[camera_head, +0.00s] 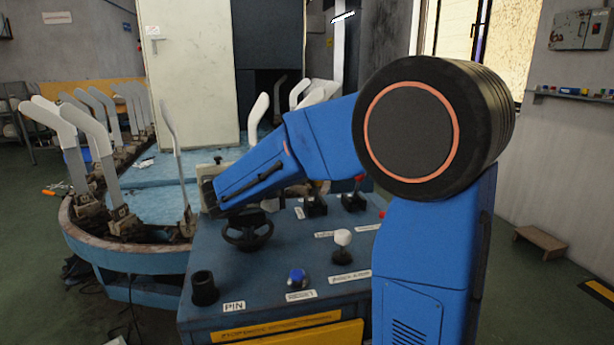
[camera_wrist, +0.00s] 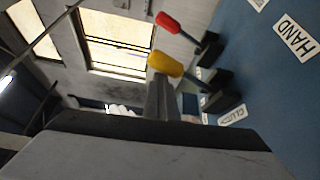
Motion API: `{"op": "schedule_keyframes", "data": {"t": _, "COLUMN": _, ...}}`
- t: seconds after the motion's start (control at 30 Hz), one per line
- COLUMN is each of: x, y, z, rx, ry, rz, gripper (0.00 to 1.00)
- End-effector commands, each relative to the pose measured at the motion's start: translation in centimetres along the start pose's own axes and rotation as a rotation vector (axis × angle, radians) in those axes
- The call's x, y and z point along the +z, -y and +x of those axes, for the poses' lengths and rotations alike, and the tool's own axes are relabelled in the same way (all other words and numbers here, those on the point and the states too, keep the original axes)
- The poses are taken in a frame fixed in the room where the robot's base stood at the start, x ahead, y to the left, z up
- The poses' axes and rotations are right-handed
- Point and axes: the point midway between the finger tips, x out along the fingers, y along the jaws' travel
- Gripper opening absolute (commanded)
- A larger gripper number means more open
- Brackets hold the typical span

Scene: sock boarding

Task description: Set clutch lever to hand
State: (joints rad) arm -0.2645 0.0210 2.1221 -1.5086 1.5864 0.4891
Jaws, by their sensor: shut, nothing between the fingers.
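The clutch lever has a yellow handle (camera_wrist: 165,64) and a dark base, beside a CLUTCH label (camera_wrist: 232,115) in the wrist view. A HAND label (camera_wrist: 295,38) lies on the blue console top to its upper right. My gripper (camera_wrist: 161,95) is shut and empty, its fingertips close to the yellow handle; I cannot tell whether they touch. In the head view my blue arm hides the gripper and the yellow handle; a dark lever base (camera_head: 315,208) shows below the arm.
A red-handled lever (camera_wrist: 170,22) stands close beside the yellow one. The console (camera_head: 240,285) also carries a black handwheel (camera_head: 247,230), a white knob (camera_head: 342,238), a blue button (camera_head: 297,277) and a black PIN cup (camera_head: 204,288). White sock forms (camera_head: 92,125) stand on the round table at left.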

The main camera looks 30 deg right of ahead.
Motion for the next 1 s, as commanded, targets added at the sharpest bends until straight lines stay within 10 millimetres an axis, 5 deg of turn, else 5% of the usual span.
{"op": "schedule_keyframes", "data": {"t": 0.33, "x": 0.6, "y": -0.4, "z": 0.0, "rx": -0.006, "ry": 0.013, "rz": -0.005, "gripper": 0.00}}
{"op": "schedule_keyframes", "data": {"t": 0.8, "x": 0.6, "y": -8.0, "z": -0.2, "rx": -0.002, "ry": 0.003, "rz": 0.000, "gripper": 0.00}}
{"op": "schedule_keyframes", "data": {"t": 1.0, "x": 0.7, "y": -9.6, "z": -0.3, "rx": -0.001, "ry": 0.001, "rz": -0.001, "gripper": 0.00}}
